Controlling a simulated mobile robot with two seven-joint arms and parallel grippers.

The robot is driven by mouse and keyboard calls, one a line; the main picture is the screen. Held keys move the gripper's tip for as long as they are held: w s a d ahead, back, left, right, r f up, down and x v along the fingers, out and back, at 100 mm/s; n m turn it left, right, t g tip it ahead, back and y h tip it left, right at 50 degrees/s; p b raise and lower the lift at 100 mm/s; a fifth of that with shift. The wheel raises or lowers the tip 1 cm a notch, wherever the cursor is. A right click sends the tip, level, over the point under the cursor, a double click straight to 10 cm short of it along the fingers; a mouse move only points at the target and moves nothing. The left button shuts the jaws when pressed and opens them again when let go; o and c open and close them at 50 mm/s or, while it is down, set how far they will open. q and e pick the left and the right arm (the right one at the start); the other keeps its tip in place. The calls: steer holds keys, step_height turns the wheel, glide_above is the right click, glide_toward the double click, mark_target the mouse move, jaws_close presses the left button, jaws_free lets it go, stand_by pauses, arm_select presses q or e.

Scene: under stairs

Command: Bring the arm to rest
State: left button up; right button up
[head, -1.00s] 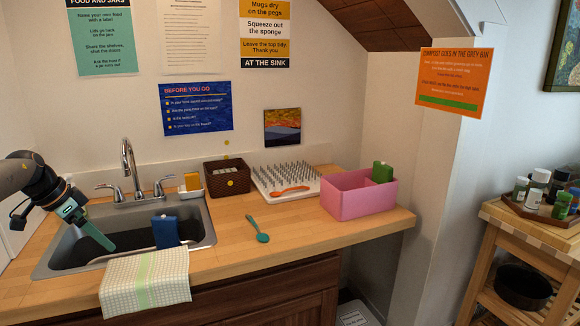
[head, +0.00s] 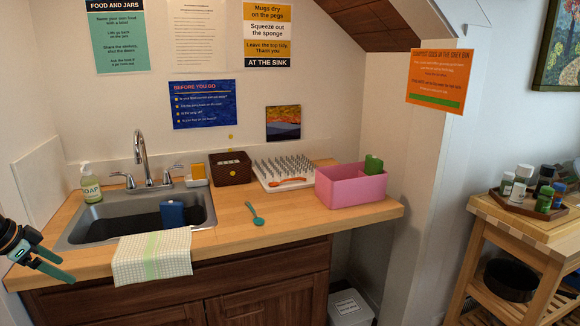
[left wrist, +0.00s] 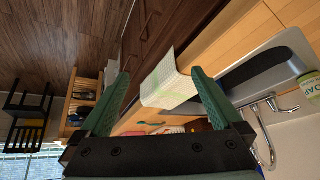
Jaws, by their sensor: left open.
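My left gripper (head: 64,267) is at the far left of the head view, in front of the counter's left front edge. Its green fingers are apart with nothing between them. In the left wrist view the open fingers (left wrist: 160,76) also show, with the checked towel (left wrist: 170,84) beyond them. My left arm is mostly cut off by the picture edge. My right gripper is not in view.
The sink (head: 110,232) holds a blue item (head: 173,214). The towel (head: 152,258) hangs over the front edge. A soap bottle (head: 91,186), brown basket (head: 230,174), teal spoon (head: 255,214), spiked rack (head: 282,180) and pink bin (head: 350,190) stand along the wooden counter.

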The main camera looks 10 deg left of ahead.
arm_select(q)
steer(key=s+a+f+n+t+y, duration=0.1)
steer(key=s+a+f, duration=0.2)
steer(key=s+f, duration=0.45)
steer(key=s+a+f+t, duration=0.1)
steer(key=s+a+f, duration=0.2)
steer(key=s+f, duration=0.4)
steer(key=s+d+f+n+p, duration=0.1)
steer(key=s+d+f+n, duration=0.1)
steer(key=s+d+f, duration=1.1)
steer(key=d+f, duration=0.2)
steer(key=d, duration=0.5)
steer(key=s+d+f, duration=0.2)
steer(key=d+f, duration=0.2)
steer(key=d, duration=0.5)
steer(key=w+d+r, duration=0.3)
steer(key=d, duration=0.8)
steer(key=w+d+r+t+h+p, duration=0.1)
steer(key=w+d+r, duration=0.2)
steer(key=d, duration=0.8)
steer(key=shift+n+t, duration=0.3)
steer(key=shift+n, duration=0.1)
